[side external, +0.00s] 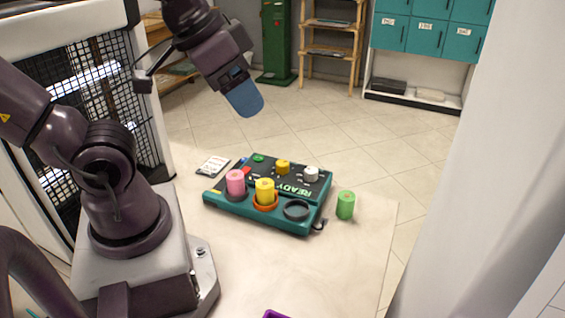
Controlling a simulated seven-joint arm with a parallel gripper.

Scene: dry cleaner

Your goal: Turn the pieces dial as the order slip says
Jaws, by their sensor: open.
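A teal control board (300,222) marked READY lies on the pale tabletop, seen in the side view. A yellow knob (283,167) and a white knob (311,174) stand on its back part; I cannot tell which one is the pieces dial. A small white slip or card (213,166) with dark print lies left of the board, too small to read. My gripper (245,97) has blue fingertips and hangs in the air above and behind the board, touching nothing. The fingers overlap in this view, and nothing shows between them.
A pink cylinder (235,183) and a yellow cylinder (265,192) stand in rings at the board's front; a third ring (296,210) is empty. A green cylinder (345,205) stands right of the board. A purple edge (275,314) shows at the bottom.

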